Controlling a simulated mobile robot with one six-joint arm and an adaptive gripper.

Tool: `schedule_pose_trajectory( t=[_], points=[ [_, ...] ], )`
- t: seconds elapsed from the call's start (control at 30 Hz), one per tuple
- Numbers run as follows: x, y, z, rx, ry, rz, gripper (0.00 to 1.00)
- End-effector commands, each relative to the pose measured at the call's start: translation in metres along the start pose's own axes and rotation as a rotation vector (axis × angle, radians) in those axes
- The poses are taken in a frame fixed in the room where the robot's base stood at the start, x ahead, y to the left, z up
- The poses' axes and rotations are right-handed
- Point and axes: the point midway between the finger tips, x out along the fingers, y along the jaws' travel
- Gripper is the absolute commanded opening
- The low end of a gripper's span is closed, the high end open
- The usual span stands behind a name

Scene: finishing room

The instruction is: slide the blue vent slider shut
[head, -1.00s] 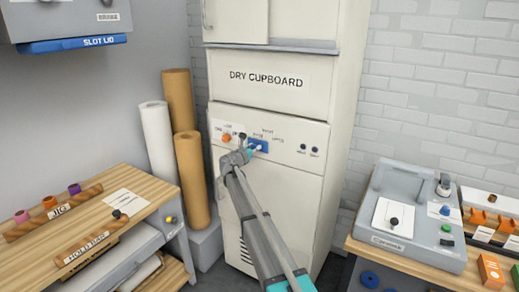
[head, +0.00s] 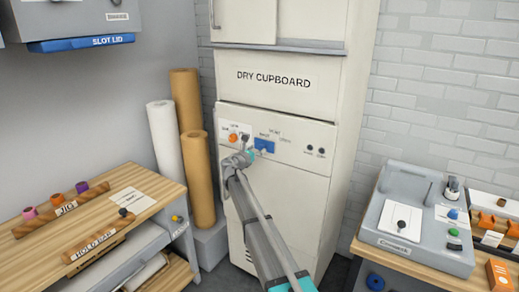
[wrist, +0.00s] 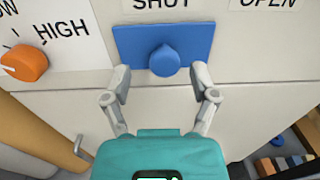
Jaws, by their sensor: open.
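The blue vent slider (wrist: 190,45) is a flat plate with a round knob (wrist: 165,61) on the cupboard front. In the wrist view it sits below the SHUT label, left of the OPEN label. It also shows in the head view (head: 266,146), partly behind my gripper. My gripper (wrist: 160,72) is open, with one fingertip on each side of the knob and slightly below it. Gaps show between the knob and both fingers. In the head view my gripper (head: 251,155) is at the panel, at the slider's lower left.
An orange dial (wrist: 24,63) is left of the slider, by the HIGH label. The dry cupboard (head: 318,215) stands between paper rolls (head: 197,180) on the left and a bench with a grey device (head: 408,225) on the right. A wooden bench (head: 100,215) is at left.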

Motion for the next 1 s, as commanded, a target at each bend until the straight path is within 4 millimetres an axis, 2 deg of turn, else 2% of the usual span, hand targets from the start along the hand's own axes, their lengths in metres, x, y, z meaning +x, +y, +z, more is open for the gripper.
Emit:
schedule_pose_trajectory(
  t=[0.3, 0.5, 0.7, 1.0],
  points=[
    [-0.054, -0.002, 0.0, 0.0, 0.0, 0.003, 0.76],
    [-0.08, -0.001, 0.0, -0.001, 0.0, 0.003, 0.76],
    [-0.093, 0.0, 0.0, -0.001, 0.0, 0.002, 0.76],
    [-0.095, 0.0, 0.0, -0.001, 0.0, 0.001, 0.76]
  ],
)
